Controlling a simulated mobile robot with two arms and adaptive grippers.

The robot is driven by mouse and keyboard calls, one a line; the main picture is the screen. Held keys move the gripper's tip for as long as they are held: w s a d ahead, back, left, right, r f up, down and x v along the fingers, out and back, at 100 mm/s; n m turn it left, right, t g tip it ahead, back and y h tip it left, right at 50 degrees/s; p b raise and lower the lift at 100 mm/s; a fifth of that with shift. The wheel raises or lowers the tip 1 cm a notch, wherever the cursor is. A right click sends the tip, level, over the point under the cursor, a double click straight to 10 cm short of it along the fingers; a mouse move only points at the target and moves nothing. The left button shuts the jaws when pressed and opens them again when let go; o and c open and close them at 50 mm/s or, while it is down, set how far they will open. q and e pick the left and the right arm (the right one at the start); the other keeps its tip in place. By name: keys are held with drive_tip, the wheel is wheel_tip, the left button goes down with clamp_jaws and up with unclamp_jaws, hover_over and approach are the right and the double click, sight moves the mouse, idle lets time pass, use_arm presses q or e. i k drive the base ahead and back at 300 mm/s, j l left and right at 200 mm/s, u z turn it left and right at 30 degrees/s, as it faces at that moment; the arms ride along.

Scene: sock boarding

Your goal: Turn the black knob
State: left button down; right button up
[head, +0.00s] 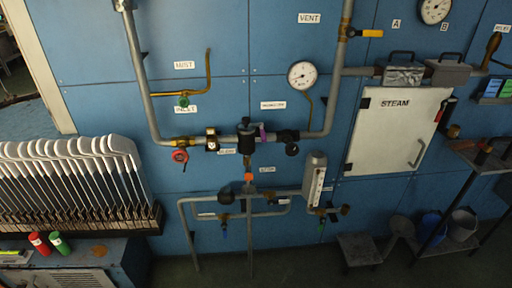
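A small round black knob (292,149) hangs just below the horizontal pipe, under a dark fitting (287,135) on the blue wall panel. Another black part, with a knob-like top (245,124), stands in the middle of the same pipe, beside a purple piece (263,133). I cannot tell for sure which of these the task names. Both look unobstructed in the head view. Neither of my grippers is in view, and nothing touches these parts.
A red wheel (180,156) and a gauge (302,75) are nearby. Lower pipes (190,235) stand out in front of the wall. A white STEAM cabinet (397,130) is at right, a rack of white sock boards (75,175) at left. The floor between is partly clear.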

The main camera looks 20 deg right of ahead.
sight(292, 149)
drive_tip(key=i+l+u, duration=0.1)
drive_tip(key=l+u, duration=0.25)
drive_tip(key=l, duration=0.2)
drive_tip(key=l+u, duration=0.35)
drive_tip(key=l, duration=0.15)
drive_tip(key=l+u, duration=0.4)
drive_tip(key=l, duration=0.15)
drive_tip(key=k, duration=0.05)
